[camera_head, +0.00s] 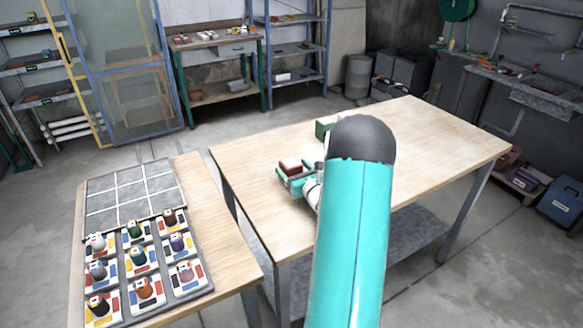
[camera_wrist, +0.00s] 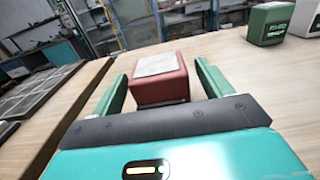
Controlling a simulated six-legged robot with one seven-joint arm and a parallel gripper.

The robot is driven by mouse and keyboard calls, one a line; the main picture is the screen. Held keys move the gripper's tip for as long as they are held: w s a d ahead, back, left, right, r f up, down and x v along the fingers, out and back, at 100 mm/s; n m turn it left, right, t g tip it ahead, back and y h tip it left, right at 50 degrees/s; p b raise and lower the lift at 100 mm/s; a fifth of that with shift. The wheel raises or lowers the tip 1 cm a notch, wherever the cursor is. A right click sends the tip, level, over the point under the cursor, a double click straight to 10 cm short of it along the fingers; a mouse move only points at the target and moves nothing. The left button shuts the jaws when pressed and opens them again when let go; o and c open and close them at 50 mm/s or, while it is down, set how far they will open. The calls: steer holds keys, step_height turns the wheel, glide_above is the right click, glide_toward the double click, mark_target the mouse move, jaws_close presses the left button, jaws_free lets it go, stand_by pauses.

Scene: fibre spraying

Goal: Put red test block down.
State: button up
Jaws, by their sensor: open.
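The red test block (camera_wrist: 160,80) has a pale top face and sits between the two green fingers of my gripper (camera_wrist: 160,82) in the wrist view. A small gap shows beside the block on each side, so the fingers are open around it. In the head view the red block (camera_head: 291,167) shows at my gripper (camera_head: 288,172), over the left part of the wooden table (camera_head: 430,135). The block looks level and appears to rest on the table top; its underside is hidden.
A green block (camera_wrist: 270,24) stands farther back on the same table, partly behind my arm in the head view (camera_head: 323,128). A second table at left bears a grid tray (camera_head: 84,207) with several colored spools. The table's right side is clear.

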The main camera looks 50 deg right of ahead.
steer(key=v, duration=1)
steer(key=shift+s+r, duration=0.1)
steer(key=shift+s, duration=0.1)
steer(key=w+a+r+n+y, duration=0.3)
steer(key=a+n+y, duration=0.1)
steer(key=a, duration=0.3)
steer(key=w+a+r+n+y, duration=0.3)
steer(key=a+n+y, duration=0.2)
steer(key=a, duration=0.3)
steer(key=s+a+r+n+g+y, duration=0.1)
steer(key=a+r+n+g+y, duration=0.15)
steer(key=a+n, duration=0.4)
steer(key=a+r+n+g+y, duration=0.2)
steer(key=a+n+g+y, duration=0.15)
steer(key=a, duration=0.65)
steer(key=s+a+r+n+g+h, duration=0.2)
steer(key=s+a+n+g+h, duration=0.45)
steer(key=s+a+n, duration=0.7)
steer(key=shift+s+d+r+n+t+h, duration=0.15)
steer(key=shift+s+d+r+n+h, duration=0.4)
steer(key=shift+n, duration=0.65)
steer(key=shift+s+d+r+n+t+h, duration=0.15)
steer(key=shift+s+d+r+n+h, duration=0.35)
steer(key=shift+n, duration=0.65)
steer(key=shift+s+d+r+n+t+h, duration=0.15)
steer(key=shift+s+d+r+n+h, duration=0.4)
steer(key=shift+n, duration=0.65)
steer(key=shift+s+a, duration=0.15)
steer(key=shift+s, duration=0.05)
